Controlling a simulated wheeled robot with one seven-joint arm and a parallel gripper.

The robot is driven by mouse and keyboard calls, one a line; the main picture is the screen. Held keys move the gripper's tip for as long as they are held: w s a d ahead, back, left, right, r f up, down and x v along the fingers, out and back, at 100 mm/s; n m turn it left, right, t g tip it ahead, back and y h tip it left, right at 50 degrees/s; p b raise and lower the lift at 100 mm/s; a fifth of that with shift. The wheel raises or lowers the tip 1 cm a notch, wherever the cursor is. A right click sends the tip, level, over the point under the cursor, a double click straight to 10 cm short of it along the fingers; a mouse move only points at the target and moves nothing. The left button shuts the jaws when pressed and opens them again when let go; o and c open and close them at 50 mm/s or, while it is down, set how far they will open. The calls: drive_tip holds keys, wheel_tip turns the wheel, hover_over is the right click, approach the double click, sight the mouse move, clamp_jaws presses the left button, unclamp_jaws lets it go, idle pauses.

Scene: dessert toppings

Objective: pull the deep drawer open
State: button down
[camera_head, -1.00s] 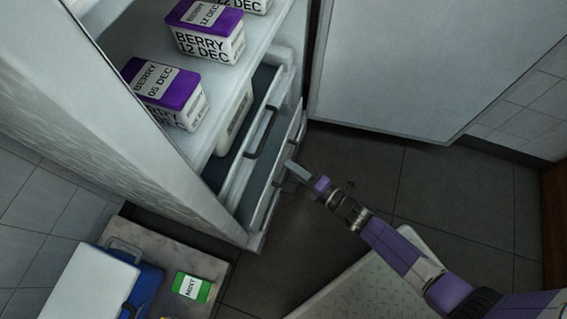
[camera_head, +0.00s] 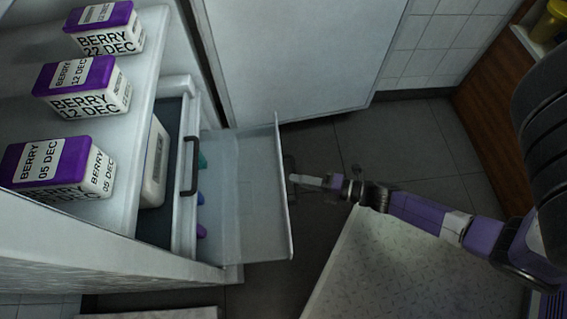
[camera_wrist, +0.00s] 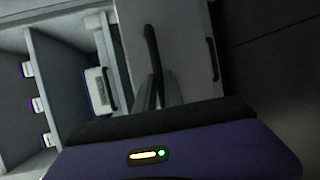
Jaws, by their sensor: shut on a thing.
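The deep drawer (camera_head: 245,215) is the lower, pale drawer of the fridge and stands well pulled out in the head view. Its dark upright handle (camera_wrist: 151,45) is on its front panel in the wrist view. My gripper (camera_head: 300,180) is at the outer face of that front in the head view. In the wrist view my gripper (camera_wrist: 155,92) has its two fingers close together around the handle's lower part. Teal, blue and purple things (camera_head: 202,198) show at the drawer's inner end, partly hidden by the upper drawer.
A shallower upper drawer (camera_head: 183,225) with a dark handle (camera_head: 191,165) holds a white tub (camera_head: 154,165). Berry tubs (camera_head: 82,85) stand on the shelf above. The open fridge door (camera_head: 300,55) is behind. A pale speckled surface (camera_head: 385,265) lies below my arm.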

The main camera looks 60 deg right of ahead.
drive_tip(key=shift+s+d, duration=0.55)
drive_tip(key=shift+s, duration=0.2)
drive_tip(key=shift+s+d, duration=0.5)
drive_tip(key=shift+s, duration=0.2)
drive_tip(key=c, duration=1.5)
unclamp_jaws()
drive_tip(key=shift+o, duration=0.2)
drive_tip(key=p+v, duration=0.1)
drive_tip(key=v, duration=0.6)
drive_tip(key=shift+s, duration=0.4)
